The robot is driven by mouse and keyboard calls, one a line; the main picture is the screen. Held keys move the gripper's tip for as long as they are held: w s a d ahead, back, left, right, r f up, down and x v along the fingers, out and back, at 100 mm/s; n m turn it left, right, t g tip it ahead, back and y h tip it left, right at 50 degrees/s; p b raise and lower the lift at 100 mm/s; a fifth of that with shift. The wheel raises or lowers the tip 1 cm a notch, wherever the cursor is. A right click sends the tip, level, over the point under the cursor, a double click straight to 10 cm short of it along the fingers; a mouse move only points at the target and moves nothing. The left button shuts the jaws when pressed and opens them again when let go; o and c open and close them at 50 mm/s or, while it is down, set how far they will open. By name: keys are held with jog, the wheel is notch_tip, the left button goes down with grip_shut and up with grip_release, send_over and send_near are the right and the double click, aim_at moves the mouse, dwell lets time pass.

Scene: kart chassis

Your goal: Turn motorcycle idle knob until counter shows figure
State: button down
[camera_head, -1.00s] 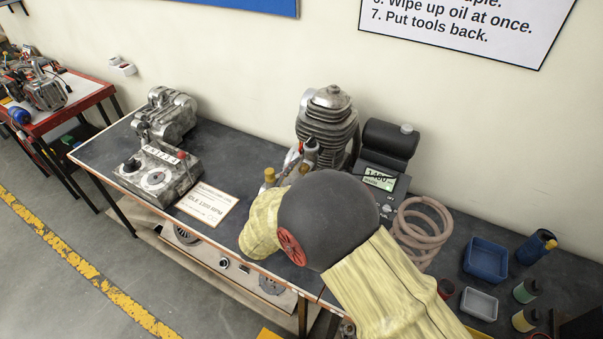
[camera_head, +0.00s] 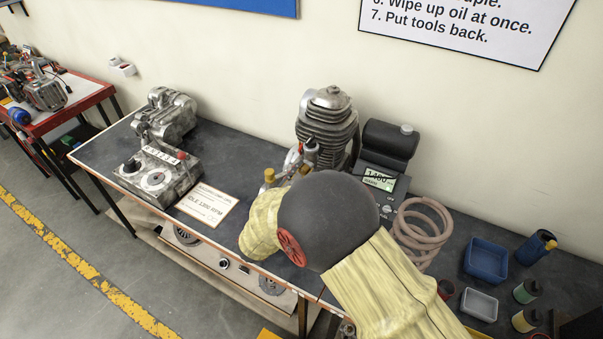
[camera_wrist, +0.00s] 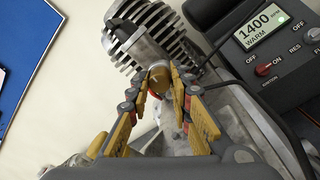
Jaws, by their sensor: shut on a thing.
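The counter display (camera_wrist: 264,31) reads 1400 RPM, WARM. In the head view the display (camera_head: 379,179) is small and hard to read. My arm hides most of the gripper and the knob there. A card on the bench (camera_head: 207,204) appears to read IDLE 1300 RPM.
A coiled hose (camera_head: 424,232), blue tray (camera_head: 486,260), grey tray (camera_head: 479,304) and several bottles lie right of my arm.

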jog(key=n+p, duration=0.3)
jog(key=shift+r+n, duration=0.15)
jog(key=shift+n, duration=0.15)
jog(key=shift+n+g+p, duration=0.3)
jog(key=shift+n+p, duration=1.4)
jog(key=shift+n, duration=0.2)
jog(key=c, duration=1.6)
grip_release()
jog(key=shift+s+a, duration=0.1)
